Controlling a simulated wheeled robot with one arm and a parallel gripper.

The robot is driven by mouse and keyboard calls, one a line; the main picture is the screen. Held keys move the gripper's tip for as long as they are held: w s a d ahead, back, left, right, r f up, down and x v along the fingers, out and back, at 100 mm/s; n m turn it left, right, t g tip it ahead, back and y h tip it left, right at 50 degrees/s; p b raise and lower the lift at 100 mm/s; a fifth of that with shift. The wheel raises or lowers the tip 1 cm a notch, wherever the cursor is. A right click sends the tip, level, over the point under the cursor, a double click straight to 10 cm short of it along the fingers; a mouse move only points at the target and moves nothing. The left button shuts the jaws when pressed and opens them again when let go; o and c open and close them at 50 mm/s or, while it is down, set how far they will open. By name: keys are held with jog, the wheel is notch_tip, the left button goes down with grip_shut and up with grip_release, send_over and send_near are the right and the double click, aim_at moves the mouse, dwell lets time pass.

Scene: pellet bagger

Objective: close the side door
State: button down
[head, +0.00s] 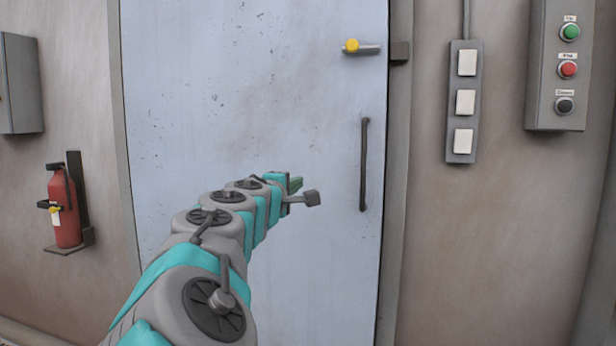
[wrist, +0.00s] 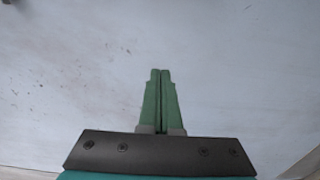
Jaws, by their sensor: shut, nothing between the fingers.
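The side door (head: 250,100) is a pale blue-grey panel that fills the middle of the head view. It appears to sit in its frame, with its right edge along the right jamb. A dark vertical pull handle (head: 364,165) is on its right side. A latch lever with a yellow knob (head: 352,46) lies level near its upper right. My gripper (head: 297,184) is in front of the door, left of the pull handle. In the wrist view its green fingers (wrist: 160,100) are shut together and empty, facing the door surface (wrist: 230,60). I cannot tell whether they touch it.
A switch strip (head: 464,102) and a button box (head: 558,65) are on the wall right of the door. A red fire extinguisher (head: 64,205) hangs on the left wall, below a grey box (head: 20,85). The space before the door looks clear.

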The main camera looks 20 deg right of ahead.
aim_at(317, 173)
jog(key=p+x, duration=0.1)
jog(key=x, duration=1.1)
jog(key=shift+w+d+p, duration=0.25)
jog(key=shift+p, duration=0.05)
jog(key=shift+d, duration=0.1)
